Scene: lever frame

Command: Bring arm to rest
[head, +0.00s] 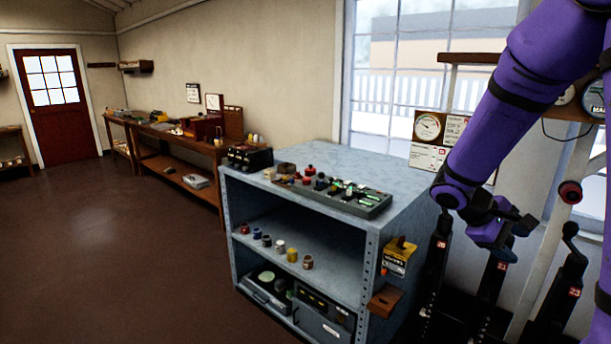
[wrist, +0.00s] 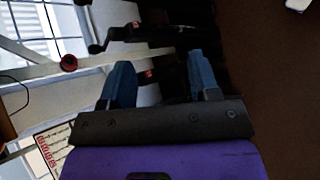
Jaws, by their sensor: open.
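My purple arm comes down from the upper right in the head view, with its wrist low in front of the lever frame. In the wrist view my gripper (wrist: 161,80) shows two blue fingers spread apart with nothing between them. Dark levers (head: 501,266) with red number tags stand below and beside the wrist in the head view. Beyond the fingers in the wrist view are dark levers (wrist: 172,35) and a black handle. I cannot tell how far the fingertips are from them. The fingertips are not clear in the head view.
A grey metal shelf unit (head: 385,215) stands left of the levers, with a tray of small parts (head: 335,192) on top. A pale upright post with a red round fitting (head: 570,194) is at right. Open brown floor (head: 130,250) lies at left.

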